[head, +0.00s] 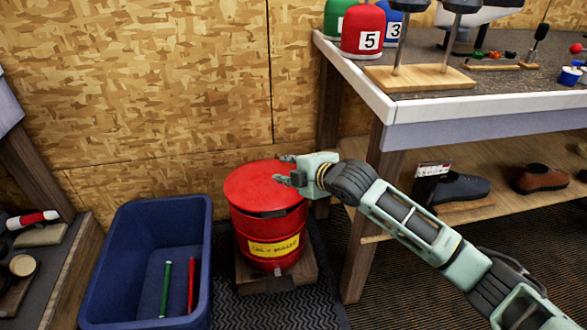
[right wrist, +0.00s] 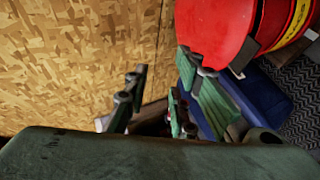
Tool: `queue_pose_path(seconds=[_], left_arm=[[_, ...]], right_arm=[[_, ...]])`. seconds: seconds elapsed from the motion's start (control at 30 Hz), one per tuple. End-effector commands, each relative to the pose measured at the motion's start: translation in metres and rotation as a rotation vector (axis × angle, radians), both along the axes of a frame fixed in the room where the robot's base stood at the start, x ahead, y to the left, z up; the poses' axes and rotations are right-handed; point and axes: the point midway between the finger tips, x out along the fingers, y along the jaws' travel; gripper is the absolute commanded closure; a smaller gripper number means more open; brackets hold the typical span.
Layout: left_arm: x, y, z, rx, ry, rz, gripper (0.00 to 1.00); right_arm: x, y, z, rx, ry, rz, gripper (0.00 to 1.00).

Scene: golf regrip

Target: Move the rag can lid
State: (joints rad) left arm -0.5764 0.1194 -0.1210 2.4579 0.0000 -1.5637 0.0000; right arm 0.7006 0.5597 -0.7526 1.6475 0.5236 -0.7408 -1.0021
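The red rag can (head: 245,232) stands on a low wooden base by the wall, with a yellow label on its front. Its round red lid (head: 255,183) lies on top; it also shows in the right wrist view (right wrist: 214,32) at the top. My right gripper (head: 285,169) is at the lid's right rear edge. Its fingers are apart, with nothing seen held between them; they also show in the right wrist view (right wrist: 162,66). I cannot tell whether a finger touches the lid. My left gripper is not in view.
A blue bin (head: 133,225) holding a green and a red stick stands left of the can. The wall is right behind the can.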

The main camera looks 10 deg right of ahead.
Motion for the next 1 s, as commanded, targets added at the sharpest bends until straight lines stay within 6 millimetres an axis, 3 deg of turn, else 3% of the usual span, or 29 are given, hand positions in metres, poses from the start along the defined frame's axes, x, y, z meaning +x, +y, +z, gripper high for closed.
queue_pose_path(seconds=[0.2,0.73,0.87,1.0], left_arm=[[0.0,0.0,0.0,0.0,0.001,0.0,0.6],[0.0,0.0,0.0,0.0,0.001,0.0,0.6],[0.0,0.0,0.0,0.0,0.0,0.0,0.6],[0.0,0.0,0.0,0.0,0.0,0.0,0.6]], right_arm=[[-0.016,-0.008,0.008,-0.002,0.001,0.0,0.77],[-0.019,-0.007,0.007,0.003,0.006,-0.001,0.77],[-0.04,0.004,-0.014,0.05,0.067,-0.02,0.77],[-0.092,0.021,-0.059,0.175,0.226,-0.106,0.77]])
